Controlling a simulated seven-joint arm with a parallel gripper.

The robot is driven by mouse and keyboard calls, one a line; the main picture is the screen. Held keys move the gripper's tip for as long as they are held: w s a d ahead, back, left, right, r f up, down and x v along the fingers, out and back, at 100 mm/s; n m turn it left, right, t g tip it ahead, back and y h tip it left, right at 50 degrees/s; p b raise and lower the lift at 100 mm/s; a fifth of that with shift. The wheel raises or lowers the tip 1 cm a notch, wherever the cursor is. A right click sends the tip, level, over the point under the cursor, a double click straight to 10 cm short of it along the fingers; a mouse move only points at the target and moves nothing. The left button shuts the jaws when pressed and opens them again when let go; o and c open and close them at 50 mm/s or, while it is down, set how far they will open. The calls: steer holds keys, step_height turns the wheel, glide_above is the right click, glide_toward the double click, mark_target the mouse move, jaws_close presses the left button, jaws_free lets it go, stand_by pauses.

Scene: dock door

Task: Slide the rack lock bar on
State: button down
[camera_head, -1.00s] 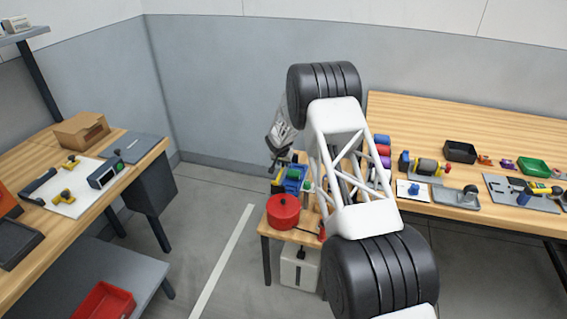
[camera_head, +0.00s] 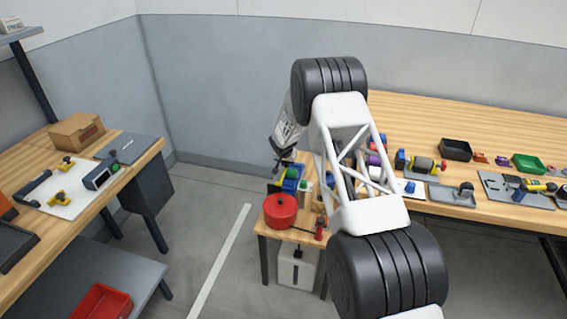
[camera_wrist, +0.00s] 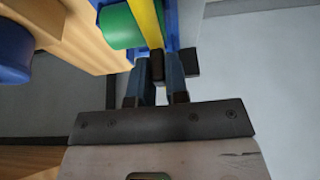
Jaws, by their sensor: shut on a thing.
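The blue rack (camera_head: 290,181) stands on the small wooden table, holding a green cylinder that shows large in the wrist view (camera_wrist: 119,28). A yellow bar (camera_wrist: 147,20) runs across the green cylinder, with a dark block (camera_wrist: 157,66) at its near end. I take this to be the lock bar. My gripper (camera_wrist: 157,80) is shut on the dark block, one finger on each side. In the head view my gripper (camera_head: 281,166) is small and partly hidden at the rack's left edge. I cannot tell how far the bar is seated.
A red pot (camera_head: 280,211) stands close in front of the rack. A blue round part (camera_wrist: 14,48) is at left in the wrist view. The long bench (camera_head: 460,118) at right carries several parts and trays. Open floor (camera_head: 205,215) lies left of the small table.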

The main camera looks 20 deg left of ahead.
mark_target(286, 171)
steer(key=shift+d, duration=0.2)
steer(key=c, duration=1.1)
jaws_free()
steer(key=shift+r, duration=0.15)
steer(key=shift+v, duration=3.75)
steer(key=shift+r, duration=0.15)
